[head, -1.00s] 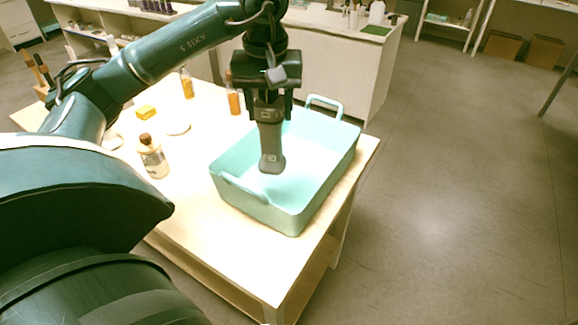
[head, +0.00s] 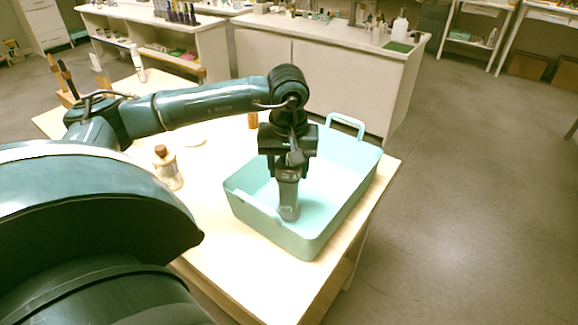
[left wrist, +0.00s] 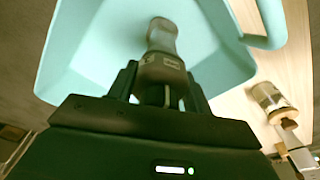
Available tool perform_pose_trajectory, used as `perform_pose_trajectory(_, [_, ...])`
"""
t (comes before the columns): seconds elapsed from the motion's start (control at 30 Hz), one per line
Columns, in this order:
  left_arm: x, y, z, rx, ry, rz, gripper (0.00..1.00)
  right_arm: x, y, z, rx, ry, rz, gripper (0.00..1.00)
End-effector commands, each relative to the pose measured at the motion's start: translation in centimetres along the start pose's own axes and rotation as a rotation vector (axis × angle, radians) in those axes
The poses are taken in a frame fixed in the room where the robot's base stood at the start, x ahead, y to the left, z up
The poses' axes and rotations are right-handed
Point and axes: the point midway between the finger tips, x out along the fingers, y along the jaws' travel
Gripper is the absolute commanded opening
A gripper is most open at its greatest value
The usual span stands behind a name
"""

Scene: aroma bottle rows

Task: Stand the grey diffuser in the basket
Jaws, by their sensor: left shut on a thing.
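The grey diffuser (head: 289,203) is upright inside the pale teal basket (head: 312,243), toward its near left part. My left gripper (head: 287,172) points down from above and is shut on the diffuser's upper end. In the left wrist view the diffuser (left wrist: 162,38) extends out from between the fingers (left wrist: 160,88), with the pale basket (left wrist: 75,55) around it. I cannot tell whether its base touches the basket floor. My right gripper is not in view.
A labelled bottle with a brown cap (head: 166,168) stands on the wooden table (head: 210,235) left of the basket. An amber bottle (head: 253,121) is partly hidden behind my left arm. A basket handle (head: 345,122) rises at the far side. The table's front left is clear.

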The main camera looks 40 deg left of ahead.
Motion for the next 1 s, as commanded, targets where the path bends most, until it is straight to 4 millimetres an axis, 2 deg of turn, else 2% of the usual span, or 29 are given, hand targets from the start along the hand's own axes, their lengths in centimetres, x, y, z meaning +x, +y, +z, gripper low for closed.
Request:
perform_pose_trajectory(0.37, [0.6,0.1,0.1,0.000,0.001,0.001,0.09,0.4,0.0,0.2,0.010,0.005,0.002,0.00])
perform_pose_trajectory(0.4, [0.4,0.0,0.0,0.000,0.001,0.001,0.53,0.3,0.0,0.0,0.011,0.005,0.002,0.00])
perform_pose_trajectory(0.63, [0.4,0.0,0.0,0.000,0.000,0.001,0.71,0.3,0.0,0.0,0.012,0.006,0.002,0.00])
perform_pose_trajectory(0.87, [0.3,0.0,0.0,0.000,0.001,0.001,0.71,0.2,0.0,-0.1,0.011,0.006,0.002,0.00])
perform_pose_trajectory(1.0, [-0.5,0.1,-0.1,0.000,0.003,0.003,0.71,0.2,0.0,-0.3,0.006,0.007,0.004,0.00])
